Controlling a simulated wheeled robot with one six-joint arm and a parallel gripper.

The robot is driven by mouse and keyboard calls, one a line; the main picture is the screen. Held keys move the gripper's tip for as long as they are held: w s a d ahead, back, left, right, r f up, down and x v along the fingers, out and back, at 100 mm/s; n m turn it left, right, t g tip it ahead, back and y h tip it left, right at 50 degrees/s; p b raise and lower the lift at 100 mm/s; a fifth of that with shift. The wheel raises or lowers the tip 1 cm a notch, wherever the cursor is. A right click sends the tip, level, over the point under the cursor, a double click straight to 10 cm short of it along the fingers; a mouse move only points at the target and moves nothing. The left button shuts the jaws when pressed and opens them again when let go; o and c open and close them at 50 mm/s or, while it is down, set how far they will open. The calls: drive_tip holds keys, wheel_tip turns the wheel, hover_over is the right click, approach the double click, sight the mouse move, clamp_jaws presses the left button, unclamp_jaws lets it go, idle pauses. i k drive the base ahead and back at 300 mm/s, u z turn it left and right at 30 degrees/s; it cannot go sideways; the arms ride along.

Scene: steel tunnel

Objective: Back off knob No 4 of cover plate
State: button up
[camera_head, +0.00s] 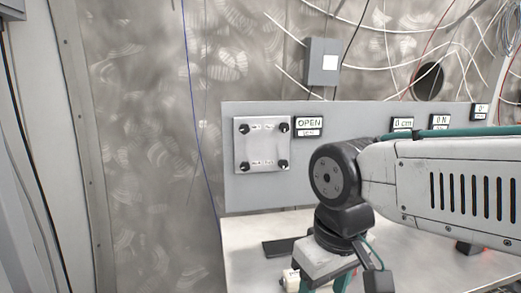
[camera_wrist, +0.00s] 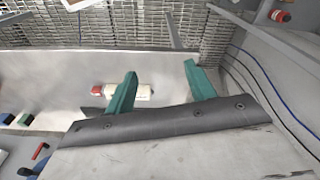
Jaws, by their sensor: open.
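The cover plate (camera_head: 262,144) is a light square plate on the left part of the grey panel in the head view. It has a black knob near each corner: upper left (camera_head: 245,129), upper right (camera_head: 284,128), lower left (camera_head: 245,166) and lower right (camera_head: 283,165). Their small labels are too blurred to read, so I cannot tell which is No 4. My gripper (camera_wrist: 158,80) shows two green fingers spread apart with nothing held. In the head view it points down over the table, below and right of the plate, apart from it. The plate is not recognisable in the wrist view.
The grey panel (camera_head: 340,118) carries an OPEN sign (camera_head: 309,123) beside the plate and other displays further right. On the table (camera_head: 240,232) lies a dark flat object (camera_head: 280,248). The wrist view shows a red-and-cream object (camera_wrist: 97,91) below the fingers. Cables hang on the wall.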

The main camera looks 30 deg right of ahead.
sight(245, 166)
drive_tip(key=k, duration=1)
drive_tip(key=z, duration=0.9)
drive_tip(key=i, duration=1.1)
drive_tip(key=u, duration=1.5)
